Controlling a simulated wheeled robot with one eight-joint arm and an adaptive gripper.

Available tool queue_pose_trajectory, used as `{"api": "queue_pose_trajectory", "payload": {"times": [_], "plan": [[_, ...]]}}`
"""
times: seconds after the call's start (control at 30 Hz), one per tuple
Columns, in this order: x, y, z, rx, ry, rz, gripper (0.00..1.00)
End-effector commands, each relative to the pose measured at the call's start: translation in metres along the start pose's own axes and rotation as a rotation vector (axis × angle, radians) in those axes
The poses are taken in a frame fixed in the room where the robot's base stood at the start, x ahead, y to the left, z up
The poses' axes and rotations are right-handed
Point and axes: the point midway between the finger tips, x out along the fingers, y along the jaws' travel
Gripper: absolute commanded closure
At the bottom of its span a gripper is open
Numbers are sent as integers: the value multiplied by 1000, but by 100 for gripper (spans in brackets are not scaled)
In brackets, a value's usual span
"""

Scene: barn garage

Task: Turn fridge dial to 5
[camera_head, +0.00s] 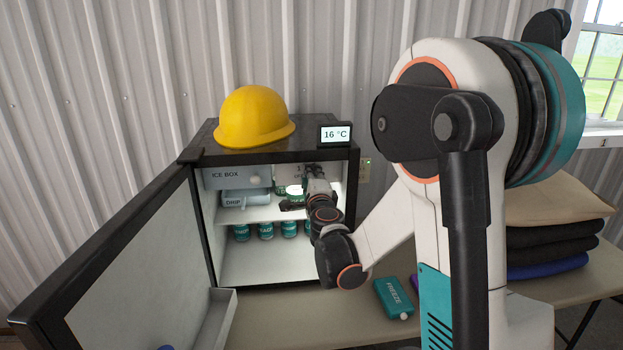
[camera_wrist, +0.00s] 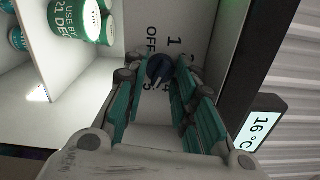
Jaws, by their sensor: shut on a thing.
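The small fridge (camera_head: 213,230) stands open on the table. In the wrist view its dark dial (camera_wrist: 160,69) sits on the inner wall, with OFF, 1, 4 and 5 legible around it. My gripper (camera_wrist: 157,78) is shut on the dial, its teal-padded fingers on either side. I cannot tell which mark the dial points to. In the head view my gripper (camera_head: 308,190) reaches inside the fridge at upper right, and the dial is hidden. A display (camera_head: 335,134) on top reads 16 °C, and it also shows in the wrist view (camera_wrist: 262,130).
The open door (camera_head: 125,255) extends to the left. A yellow hard hat (camera_head: 254,117) sits on top. A teal FREEZE pack (camera_head: 393,297) lies on the table (camera_head: 300,325), near folded cloths (camera_head: 550,243).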

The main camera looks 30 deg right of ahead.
Motion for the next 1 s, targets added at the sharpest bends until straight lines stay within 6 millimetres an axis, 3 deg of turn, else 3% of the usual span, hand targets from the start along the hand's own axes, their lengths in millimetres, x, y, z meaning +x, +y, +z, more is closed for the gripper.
{"api": "queue_pose_trajectory", "payload": {"times": [0.13, 0.17, 0.23, 0.67, 1.0], "plan": [[0, 0, -1, 1, 1, 0, 98], [0, 0, -1, 0, 1, 0, 70], [0, 0, -1, 0, 1, 0, 54], [-5, 0, 0, -1, 0, 0, 54], [-66, 0, 0, -1, 0, 0, 54]]}}
